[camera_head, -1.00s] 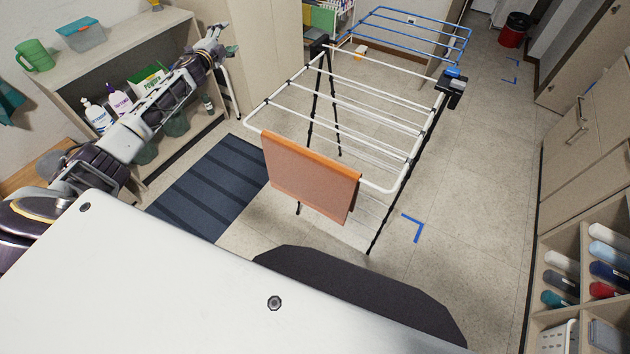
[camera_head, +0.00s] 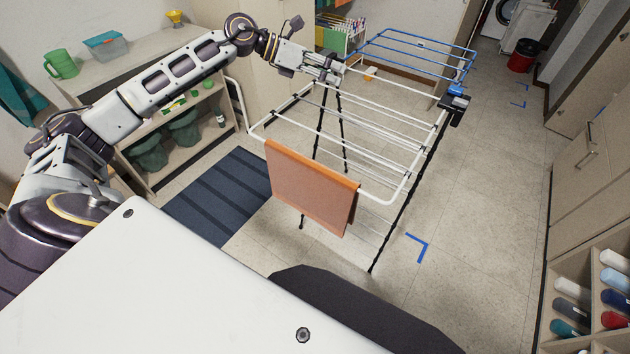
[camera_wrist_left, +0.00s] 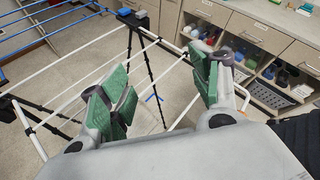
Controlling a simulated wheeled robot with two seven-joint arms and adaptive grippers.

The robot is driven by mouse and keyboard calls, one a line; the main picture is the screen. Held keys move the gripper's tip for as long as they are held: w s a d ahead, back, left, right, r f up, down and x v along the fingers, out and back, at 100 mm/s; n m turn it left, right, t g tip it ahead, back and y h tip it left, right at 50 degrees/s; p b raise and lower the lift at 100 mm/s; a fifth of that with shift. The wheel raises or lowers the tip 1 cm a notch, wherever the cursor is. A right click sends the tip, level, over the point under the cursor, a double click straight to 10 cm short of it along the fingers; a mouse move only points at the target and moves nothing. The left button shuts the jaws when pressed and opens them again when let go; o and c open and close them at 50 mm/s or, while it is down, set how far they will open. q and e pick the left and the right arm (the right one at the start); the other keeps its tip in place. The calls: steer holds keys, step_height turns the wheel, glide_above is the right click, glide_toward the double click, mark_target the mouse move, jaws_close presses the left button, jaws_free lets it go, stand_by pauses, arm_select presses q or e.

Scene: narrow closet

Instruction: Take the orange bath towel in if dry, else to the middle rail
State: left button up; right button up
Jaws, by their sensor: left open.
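The orange bath towel (camera_head: 312,190) hangs folded over the near end rail of the white drying rack (camera_head: 398,192). Whether it is dry or damp cannot be told. The rack's middle rails are bare. My left gripper (camera_head: 335,66) is over the far left side of the rack, beyond the towel and apart from it. In the left wrist view, the left gripper (camera_wrist_left: 165,92) has its green-padded fingers spread with nothing between them, and white rails (camera_wrist_left: 95,68) show beneath. My right gripper is not in view.
A blue-railed section (camera_head: 415,50) extends at the rack's far end. A shelf (camera_head: 170,48) with a green mug (camera_head: 62,64) stands on the left. Cubbies with rolled towels (camera_head: 572,288) stand on the right. Floor right of the rack is clear.

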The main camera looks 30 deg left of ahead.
arm_select(q)
steer(key=s+d+f+m+g+y, duration=0.3)
steer(key=s+d+f+m+g, duration=0.1)
steer(key=s+f+m, duration=0.25)
steer(key=m+g+y, duration=0.3)
steer(key=m+g, duration=0.1)
glide_toward(308, 159)
steer(key=shift+w+d+f, duration=0.15)
steer(key=shift+d+f, duration=0.35)
steer(key=shift+d, duration=0.1)
steer(key=shift+s+a+m+y, duration=0.1)
steer(key=shift+s+m+y, duration=0.2)
steer(key=shift+m, duration=0.15)
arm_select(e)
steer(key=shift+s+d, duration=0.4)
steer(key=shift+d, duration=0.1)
arm_select(q)
steer(key=shift+w+f+m, duration=0.1)
steer(key=shift+f+m, duration=0.05)
steer(key=shift+m, duration=0.15)
steer(key=shift+w+p+x, duration=0.2)
steer(key=shift+p+x, duration=0.45)
steer(key=shift+x, duration=3.55)
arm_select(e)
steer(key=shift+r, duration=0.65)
arm_select(q)
steer(key=shift+s, duration=0.2)
steer(key=shift+f, duration=0.1)
